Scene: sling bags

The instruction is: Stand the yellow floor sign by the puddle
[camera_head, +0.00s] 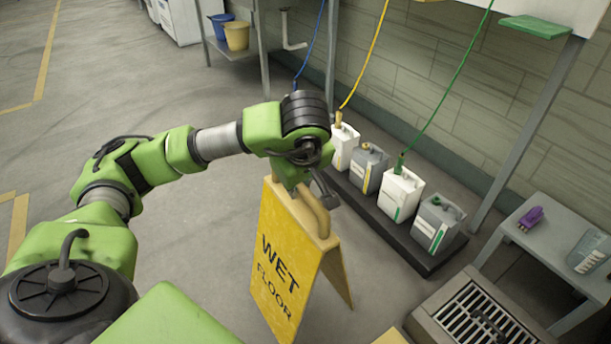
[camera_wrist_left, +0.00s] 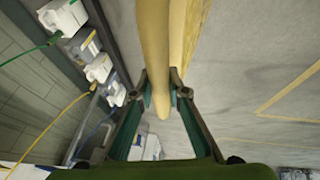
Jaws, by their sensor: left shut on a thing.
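The yellow floor sign (camera_head: 285,262), marked WET FLOOR, is upright with its two panels spread in the middle of the head view. I cannot tell whether its feet touch the floor. My left gripper (camera_head: 318,190) is at its top, shut on the sign's curved handle. In the left wrist view, the handle of the sign (camera_wrist_left: 155,45) lies between the two fingers of the left gripper (camera_wrist_left: 162,92). I cannot make out a puddle in either view. My right gripper is not in view.
Several jugs (camera_head: 401,194) stand on a dark low platform (camera_head: 365,208) along the wall. A floor drain grate (camera_head: 485,315) is at lower right, beside a grey table (camera_head: 560,245) with a purple item (camera_head: 530,217). Open floor (camera_head: 170,75) lies left and behind.

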